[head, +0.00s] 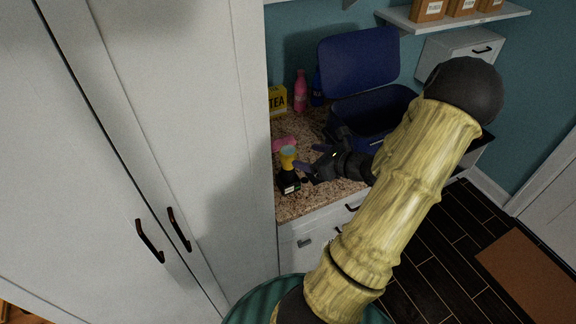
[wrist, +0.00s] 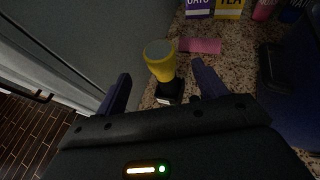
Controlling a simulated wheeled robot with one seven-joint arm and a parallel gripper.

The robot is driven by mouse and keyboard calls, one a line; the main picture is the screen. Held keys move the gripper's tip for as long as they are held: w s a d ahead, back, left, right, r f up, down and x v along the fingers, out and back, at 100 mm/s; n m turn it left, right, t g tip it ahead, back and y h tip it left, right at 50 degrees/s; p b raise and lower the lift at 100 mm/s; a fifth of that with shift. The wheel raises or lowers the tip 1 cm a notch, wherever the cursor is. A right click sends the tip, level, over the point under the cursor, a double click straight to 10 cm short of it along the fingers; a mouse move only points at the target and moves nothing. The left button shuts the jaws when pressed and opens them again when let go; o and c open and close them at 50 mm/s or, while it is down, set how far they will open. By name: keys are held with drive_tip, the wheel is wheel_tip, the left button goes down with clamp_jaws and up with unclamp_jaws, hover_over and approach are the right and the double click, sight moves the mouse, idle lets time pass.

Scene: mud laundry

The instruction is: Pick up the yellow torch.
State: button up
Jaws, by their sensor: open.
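The yellow torch (head: 287,155) stands on the speckled counter, close to the tall white cabinet. In the wrist view the torch (wrist: 161,66) has a yellow head with a pale lens and a dark lower part. A black object with a white label (head: 288,183) is at its lower end; I cannot tell whether it is part of the torch. My gripper (head: 314,162) is open beside the torch, on its right in the head view. In the wrist view my gripper (wrist: 160,84) has its two fingers spread, with the torch showing between and beyond them. No contact shows.
A blue bin with a raised lid (head: 358,60) stands right of my gripper. A pink item (head: 284,144) lies behind the torch. A yellow tea box (head: 278,101) and a pink bottle (head: 300,91) stand at the back. The white cabinet (head: 235,150) closes off the left.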

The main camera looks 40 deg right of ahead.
sight(292, 152)
drive_tip(key=p+x, duration=0.1)
drive_tip(key=x, duration=0.4)
drive_tip(key=shift+w+f, duration=0.15)
drive_tip(key=shift+w, duration=0.15)
drive_tip(key=shift+w+a+f+p, duration=0.15)
drive_tip(key=shift+w+a+p, duration=0.05)
drive_tip(key=shift+w+p, duration=0.45)
drive_tip(key=shift+p+x, duration=0.75)
drive_tip(key=shift+x, duration=1.2)
drive_tip(key=shift+s+f, duration=0.1)
drive_tip(key=shift+f, duration=0.1)
